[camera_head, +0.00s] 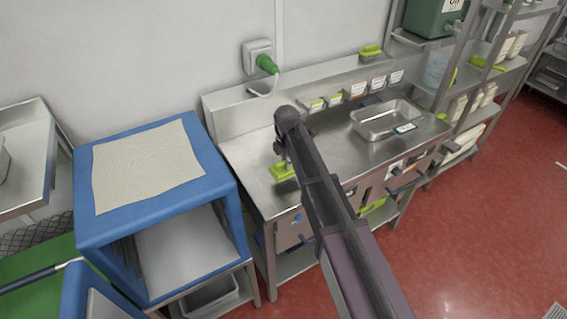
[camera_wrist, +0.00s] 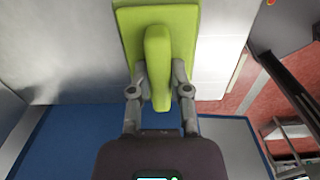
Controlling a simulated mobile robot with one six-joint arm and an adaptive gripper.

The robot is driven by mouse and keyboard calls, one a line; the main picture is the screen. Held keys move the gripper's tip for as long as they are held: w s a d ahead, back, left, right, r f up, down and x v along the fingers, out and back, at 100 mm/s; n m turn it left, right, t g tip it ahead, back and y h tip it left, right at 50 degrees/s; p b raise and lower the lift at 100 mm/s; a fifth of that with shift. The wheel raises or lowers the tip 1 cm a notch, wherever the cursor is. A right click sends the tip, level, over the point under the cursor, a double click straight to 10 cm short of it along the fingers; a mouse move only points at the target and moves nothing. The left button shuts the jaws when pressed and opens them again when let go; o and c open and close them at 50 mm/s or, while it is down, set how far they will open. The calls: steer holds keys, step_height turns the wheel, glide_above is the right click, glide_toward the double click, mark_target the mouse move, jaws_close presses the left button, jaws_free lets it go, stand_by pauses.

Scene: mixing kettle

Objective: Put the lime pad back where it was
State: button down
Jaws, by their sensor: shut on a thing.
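My gripper (camera_wrist: 160,78) is shut on the upright grip of a lime pad (camera_wrist: 185,25), seen from above in the wrist view, one finger on each side. In the head view the held lime pad (camera_head: 283,171) is over the left front part of the steel counter (camera_head: 245,155), below the end of my arm. I cannot tell whether it touches the counter. Another lime pad (camera_head: 370,50) sits on the wall ledge above the counter. Smaller lime-topped items (camera_head: 312,104) stand along the counter's back ledge with labelled ones.
A steel tray (camera_head: 385,120) is on the counter's right half. A blue cabinet (camera_head: 150,220) with a pale sheet on top stands left of the counter. A green plug (camera_head: 266,64) with a cable is on the wall. Loaded shelves (camera_head: 480,75) stand at the right.

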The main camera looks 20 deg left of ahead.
mark_target(283, 161)
steer(key=shift+w+a+f, duration=0.1)
steer(key=shift+w+a, duration=0.35)
steer(key=shift+w, duration=0.25)
steer(key=shift+w+a+f, duration=0.1)
steer(key=shift+w+a, duration=0.3)
steer(key=shift+w, duration=0.3)
steer(key=shift+w+a, duration=0.35)
steer(key=shift+w, duration=0.2)
step_height(283, 161, down, 4)
steer(key=b, duration=0.4)
steer(key=shift+r, duration=0.2)
steer(key=shift+f, duration=0.15)
steer(key=c, duration=0.6)
jaws_free()
step_height(283, 161, up, 12)
steer(key=p, duration=1.2)
steer(key=shift+r, duration=0.2)
